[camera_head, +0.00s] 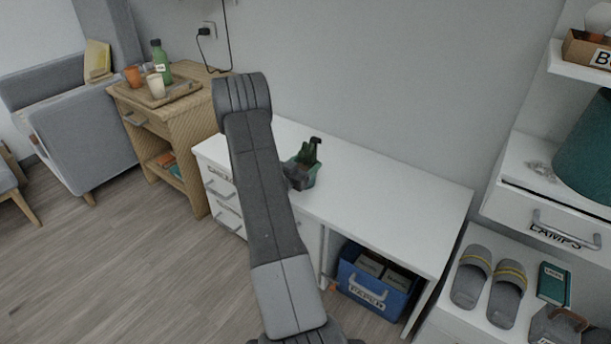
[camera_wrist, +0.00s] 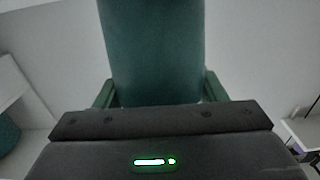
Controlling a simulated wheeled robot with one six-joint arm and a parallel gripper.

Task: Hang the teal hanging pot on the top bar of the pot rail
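In the wrist view a tall teal part of the pot (camera_wrist: 152,50) fills the upper middle, close in front of my gripper. My gripper (camera_head: 297,177) is at the pot's left side in the head view, overlapping it. I see no pot rail in either view.
The white desk top (camera_head: 390,205) is clear right of the pot. A blue crate (camera_head: 374,284) sits beneath it. A wicker cabinet (camera_head: 178,127) with a tray (camera_head: 176,95), bottle and cups stands left. Shelves with slippers (camera_head: 488,281) stand right. The wall is close behind.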

